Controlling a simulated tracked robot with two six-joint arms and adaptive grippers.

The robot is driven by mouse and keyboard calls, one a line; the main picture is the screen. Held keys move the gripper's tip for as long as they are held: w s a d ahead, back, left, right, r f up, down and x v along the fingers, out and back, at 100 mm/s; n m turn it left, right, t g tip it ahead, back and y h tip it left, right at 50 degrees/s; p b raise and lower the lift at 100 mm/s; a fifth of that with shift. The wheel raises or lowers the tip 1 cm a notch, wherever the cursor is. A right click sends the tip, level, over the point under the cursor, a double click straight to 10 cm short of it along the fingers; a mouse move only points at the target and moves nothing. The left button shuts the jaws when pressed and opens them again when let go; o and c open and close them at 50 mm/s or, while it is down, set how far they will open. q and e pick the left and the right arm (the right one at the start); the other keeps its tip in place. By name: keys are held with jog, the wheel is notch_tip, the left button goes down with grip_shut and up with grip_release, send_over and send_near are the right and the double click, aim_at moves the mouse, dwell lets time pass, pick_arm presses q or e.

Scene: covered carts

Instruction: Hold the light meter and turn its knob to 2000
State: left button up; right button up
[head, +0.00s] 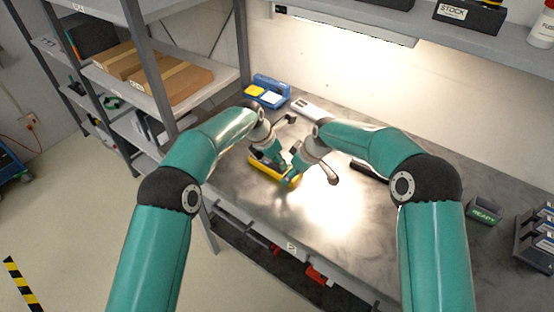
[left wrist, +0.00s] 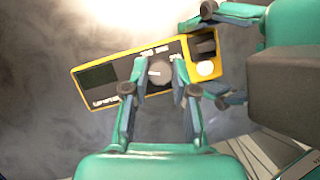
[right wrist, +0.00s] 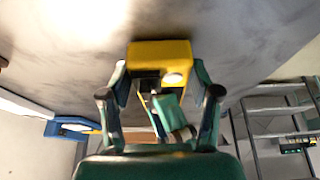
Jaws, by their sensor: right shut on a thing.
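The light meter (head: 257,167) is a yellow-edged case low over the grey bench, partly hidden by my grippers in the head view. In the left wrist view the meter (left wrist: 98,77) shows a dark screen at left, a grey round knob (left wrist: 159,70) mid-face with small labels around it, and a white round sensor at right. My left gripper (left wrist: 159,72) is open, its fingers on either side of the knob with a small gap. My right gripper (right wrist: 160,75) is shut on the meter's sensor end (right wrist: 158,50). I cannot read the knob's setting.
A blue case (head: 268,90) with a yellow item stands at the bench's back left. A dark READY box (head: 485,211) is far right. Shelves with cardboard boxes (head: 165,78) stand at left. The bench right of the grippers is mostly clear.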

pick_arm(q)
jog(key=shift+w+a, duration=0.1)
grip_shut()
jog(key=m, duration=0.2)
jog(key=m+g, duration=0.1)
jog(key=shift+w+m+h, duration=0.25)
jog(key=shift+m+h, duration=0.05)
jog(key=shift+m, duration=0.3)
jog(key=shift+s+a, duration=0.1)
jog(key=o, duration=0.9)
grip_release()
jog(key=shift+o, duration=0.2)
jog(key=shift+s, duration=0.1)
